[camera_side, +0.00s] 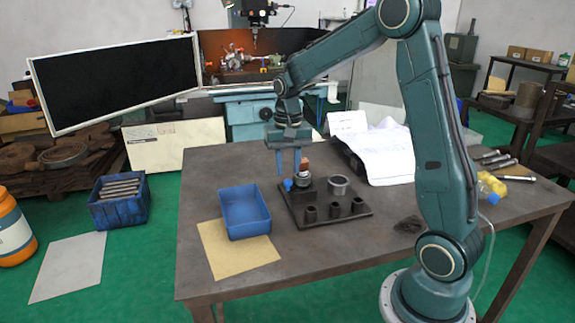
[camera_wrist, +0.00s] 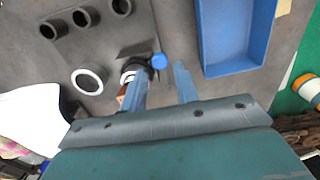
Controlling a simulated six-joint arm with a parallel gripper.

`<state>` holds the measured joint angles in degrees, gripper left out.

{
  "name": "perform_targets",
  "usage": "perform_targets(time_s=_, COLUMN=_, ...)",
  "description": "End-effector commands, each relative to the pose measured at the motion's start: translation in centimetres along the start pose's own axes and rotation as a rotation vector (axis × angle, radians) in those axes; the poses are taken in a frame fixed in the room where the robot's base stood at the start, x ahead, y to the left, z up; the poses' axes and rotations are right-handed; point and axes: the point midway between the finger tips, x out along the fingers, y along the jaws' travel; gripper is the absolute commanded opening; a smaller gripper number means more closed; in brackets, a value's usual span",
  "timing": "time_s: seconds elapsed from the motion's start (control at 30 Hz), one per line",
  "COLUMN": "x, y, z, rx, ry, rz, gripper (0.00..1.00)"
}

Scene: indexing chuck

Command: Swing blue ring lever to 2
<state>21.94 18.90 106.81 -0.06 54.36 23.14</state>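The blue ring lever shows as a round blue knob (camera_side: 288,184) on the left side of a small dark chuck (camera_side: 303,183) on a black base plate. In the wrist view the knob (camera_wrist: 159,60) appears in the gap between my fingertips, just beyond them. My gripper (camera_side: 290,174) points down above the lever; its two blue fingers (camera_wrist: 162,70) are apart with nothing between them that I can see them touching. A copper-brown piece (camera_side: 305,164) stands on the chuck, partly hidden by a finger. The position marks cannot be read.
Several dark cylindrical holders (camera_side: 333,210) stand along the plate's front, with a grey ring (camera_side: 339,185) behind them. A blue tray (camera_side: 245,211) lies left of the plate on a tan sheet (camera_side: 225,255). White papers (camera_side: 385,155) lie behind right. The table front is clear.

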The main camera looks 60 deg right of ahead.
Motion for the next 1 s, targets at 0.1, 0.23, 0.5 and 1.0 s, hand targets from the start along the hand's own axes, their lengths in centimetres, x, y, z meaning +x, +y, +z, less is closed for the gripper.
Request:
perform_targets(time_s=0.1, x=1.6, y=0.0, z=0.1, rx=0.000, ry=-0.003, rz=0.001, gripper=0.30)
perform_targets(time_s=0.23, x=2.7, y=0.0, z=0.0, rx=0.000, ry=-0.002, rz=0.000, gripper=0.30)
perform_targets(time_s=0.5, x=3.5, y=0.0, z=0.0, rx=0.000, ry=0.000, rz=0.000, gripper=0.30)
perform_targets(time_s=1.0, x=3.4, y=0.0, z=0.0, rx=-0.002, ry=0.000, rz=0.000, gripper=0.00)
